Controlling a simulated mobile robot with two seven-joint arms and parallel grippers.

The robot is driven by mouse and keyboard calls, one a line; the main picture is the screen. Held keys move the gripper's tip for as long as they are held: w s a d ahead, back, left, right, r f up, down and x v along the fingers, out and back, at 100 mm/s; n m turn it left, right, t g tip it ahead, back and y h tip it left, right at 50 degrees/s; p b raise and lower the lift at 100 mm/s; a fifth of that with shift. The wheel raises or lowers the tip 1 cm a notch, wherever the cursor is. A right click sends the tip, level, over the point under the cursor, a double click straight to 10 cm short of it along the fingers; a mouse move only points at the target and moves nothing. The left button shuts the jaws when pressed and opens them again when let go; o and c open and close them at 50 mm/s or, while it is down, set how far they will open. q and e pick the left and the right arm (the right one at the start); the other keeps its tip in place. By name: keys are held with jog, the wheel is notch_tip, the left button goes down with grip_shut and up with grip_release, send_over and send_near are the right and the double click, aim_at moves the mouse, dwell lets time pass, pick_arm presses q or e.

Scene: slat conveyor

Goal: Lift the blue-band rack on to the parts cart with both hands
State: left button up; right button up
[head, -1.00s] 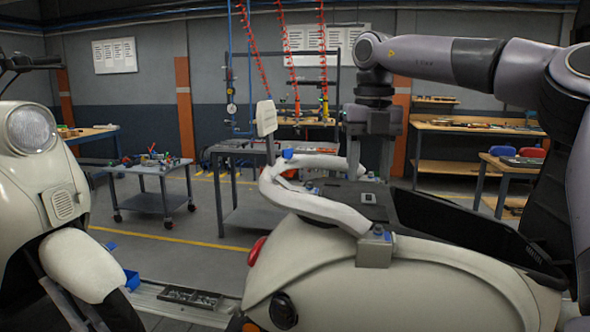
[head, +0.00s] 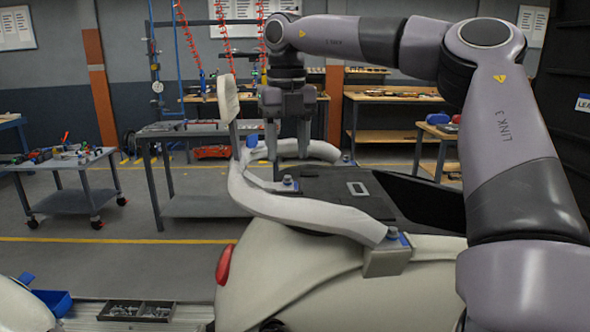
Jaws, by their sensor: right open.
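The blue-band rack (head: 262,200) is a pale tubular loop with a raised pad (head: 228,98) and small blue parts. It sits on the rear of a cream scooter (head: 310,285). My right gripper (head: 288,158) is open, pointing down at the rack's far rail. Its fingers overlap that rail in the picture; I cannot tell whether they touch it. My left gripper is out of view. The parts cart (head: 70,205) is probably the low grey wheeled one at the left, with small parts on its top.
A grey table (head: 180,208) stands behind the rack. Workbenches (head: 395,96) line the back wall. Red coiled hoses (head: 187,45) hang down. A blue bin (head: 52,302) and a dark parts tray (head: 137,311) are at lower left. Open floor (head: 110,265) lies between cart and scooter.

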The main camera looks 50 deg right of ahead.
aim_at(288, 176)
jog(key=shift+s+f, duration=0.1)
jog(key=shift+f, duration=2.3)
jog(key=shift+a, duration=0.1)
grip_shut()
jog(key=shift+r, duration=0.15)
